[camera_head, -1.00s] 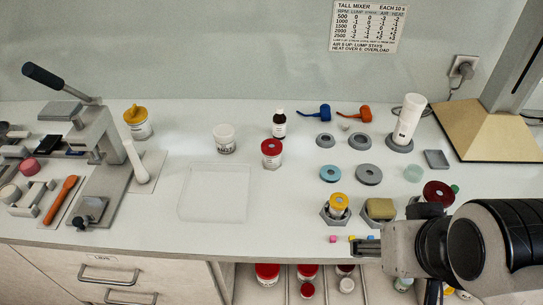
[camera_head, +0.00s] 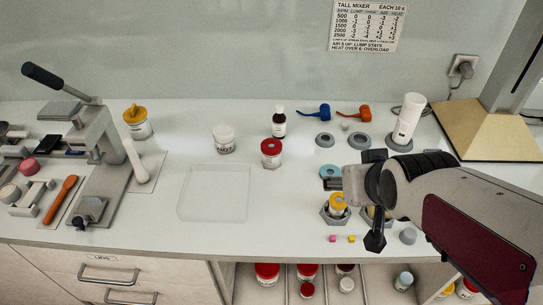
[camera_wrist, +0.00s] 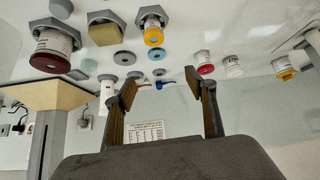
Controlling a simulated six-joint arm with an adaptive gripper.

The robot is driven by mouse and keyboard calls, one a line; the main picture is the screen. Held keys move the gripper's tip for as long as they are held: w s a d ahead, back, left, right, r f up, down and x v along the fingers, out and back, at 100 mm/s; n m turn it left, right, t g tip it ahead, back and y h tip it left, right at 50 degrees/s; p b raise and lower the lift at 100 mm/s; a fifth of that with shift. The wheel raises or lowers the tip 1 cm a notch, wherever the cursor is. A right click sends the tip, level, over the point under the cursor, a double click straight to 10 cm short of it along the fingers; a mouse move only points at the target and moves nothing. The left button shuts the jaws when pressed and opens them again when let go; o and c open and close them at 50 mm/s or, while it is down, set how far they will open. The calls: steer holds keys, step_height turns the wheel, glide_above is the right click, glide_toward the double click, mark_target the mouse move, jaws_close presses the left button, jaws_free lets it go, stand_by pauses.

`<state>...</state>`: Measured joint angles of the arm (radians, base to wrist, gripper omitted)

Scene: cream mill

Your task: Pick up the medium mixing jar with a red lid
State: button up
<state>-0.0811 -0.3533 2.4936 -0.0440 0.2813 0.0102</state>
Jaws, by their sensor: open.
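A white jar with a red lid (camera_head: 271,152) stands upright on the counter, left of my gripper (camera_head: 332,182) in the head view. It also shows in the wrist view (camera_wrist: 205,67), right of and beyond the fingers.
A white-lidded jar (camera_head: 224,139) and a dark bottle (camera_head: 279,122) stand near the red-lidded jar. A yellow-lidded jar (camera_head: 337,205) sits in a holder beneath my wrist. A clear tray (camera_head: 213,193) lies left. A press (camera_head: 95,150) stands further left. More red-lidded jars (camera_head: 267,272) are on the shelf below.

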mark_target(275, 156)
steer(key=w+a+f+n+t+y, duration=0.1)
steer(key=w+a+f, duration=0.2)
steer(key=w+a, duration=0.1)
steer(key=w+a+f+n+t+y, duration=0.1)
steer(key=w+a+f, duration=0.3)
steer(key=w, duration=0.2)
steer(key=w+a+f+t+y, duration=0.1)
steer(key=w+a+f+t, duration=0.1)
steer(key=w+a+f, duration=0.1)
steer(key=shift+w+a+f+n+y, duration=0.2)
steer(key=shift+w+a, duration=0.1)
steer(key=shift+w, duration=0.25)
steer(key=shift+w+a+f+n+y, duration=0.1)
steer(key=shift+w+a+f+n, duration=0.15)
steer(key=shift+w, duration=0.3)
steer(key=shift+w+a+f+y, duration=0.25)
steer(key=shift+a+f, duration=0.2)
steer(key=shift+a, duration=0.3)
steer(key=shift+x, duration=1.25)
steer(key=shift+w, duration=0.1)
steer(key=shift+x, duration=2.5)
steer(key=shift+a+r, duration=0.1)
steer(key=shift+r, duration=0.05)
steer(key=c, duration=1.2)
